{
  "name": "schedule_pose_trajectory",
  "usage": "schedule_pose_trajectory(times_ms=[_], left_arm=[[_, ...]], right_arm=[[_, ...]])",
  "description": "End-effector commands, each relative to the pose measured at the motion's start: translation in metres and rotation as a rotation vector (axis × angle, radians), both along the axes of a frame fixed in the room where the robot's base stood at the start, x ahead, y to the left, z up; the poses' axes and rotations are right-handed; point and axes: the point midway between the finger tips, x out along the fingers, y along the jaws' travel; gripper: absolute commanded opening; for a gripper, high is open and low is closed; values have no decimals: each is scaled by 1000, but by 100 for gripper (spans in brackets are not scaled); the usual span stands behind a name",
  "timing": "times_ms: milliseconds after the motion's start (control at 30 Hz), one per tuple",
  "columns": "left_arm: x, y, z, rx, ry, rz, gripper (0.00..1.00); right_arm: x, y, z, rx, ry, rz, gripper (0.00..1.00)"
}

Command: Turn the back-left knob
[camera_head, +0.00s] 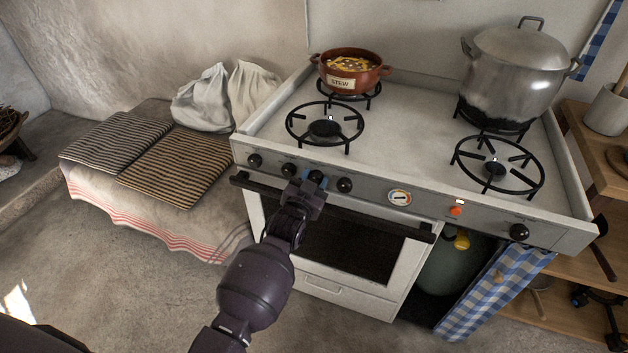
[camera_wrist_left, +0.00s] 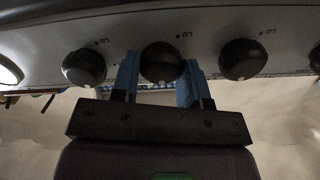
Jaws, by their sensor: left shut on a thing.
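The stove front has a row of black knobs. In the head view the leftmost knob (camera_head: 255,160), the second knob (camera_head: 289,169) and the fourth knob (camera_head: 344,185) are free. My left gripper (camera_head: 315,182) is at the third knob from the left. In the left wrist view the blue fingers of my left gripper (camera_wrist_left: 160,80) stand on both sides of that knob (camera_wrist_left: 162,62) and are shut on it. The back-left burner (camera_head: 366,97) is under the stew pot. My right gripper is not in view.
The brown stew pot (camera_head: 350,71) and a large metal pot (camera_head: 515,72) stand on the back burners. The front burners are bare. The oven handle (camera_head: 375,221) juts out below the knobs. A bench with folded striped cloths (camera_head: 175,165) is at the left.

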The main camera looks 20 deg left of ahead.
Motion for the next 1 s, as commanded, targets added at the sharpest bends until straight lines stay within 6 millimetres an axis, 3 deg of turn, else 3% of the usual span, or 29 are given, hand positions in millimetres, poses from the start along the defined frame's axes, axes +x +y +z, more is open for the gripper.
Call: schedule_pose_trajectory(times_ms=[367,1000], left_arm=[[0,1,2,-95,2,0,17],[0,4,2,-659,21,0,17]], right_arm=[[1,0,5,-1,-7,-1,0],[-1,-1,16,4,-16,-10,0]])
